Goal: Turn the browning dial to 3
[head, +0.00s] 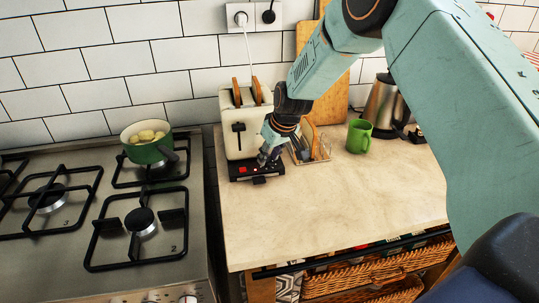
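The cream toaster (240,137) stands on the counter against the tiled wall, with two slices of toast (257,91) sticking out of its slots. Its dark lever (239,128) is on the front face. A black strip with red marks (243,170) runs along the toaster's lower front. My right gripper (264,157) points down at the right part of this strip, with its fingertips close to or touching it. Whether it is open or shut is too small to tell. The browning dial and its numbers cannot be made out; the gripper may cover them. My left gripper is not in view.
A small rack (312,152) stands right of the toaster, then a green mug (359,136) and a steel kettle (383,104). A stove (90,255) with a green pot (148,153) is at the left. The front counter (310,220) is clear.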

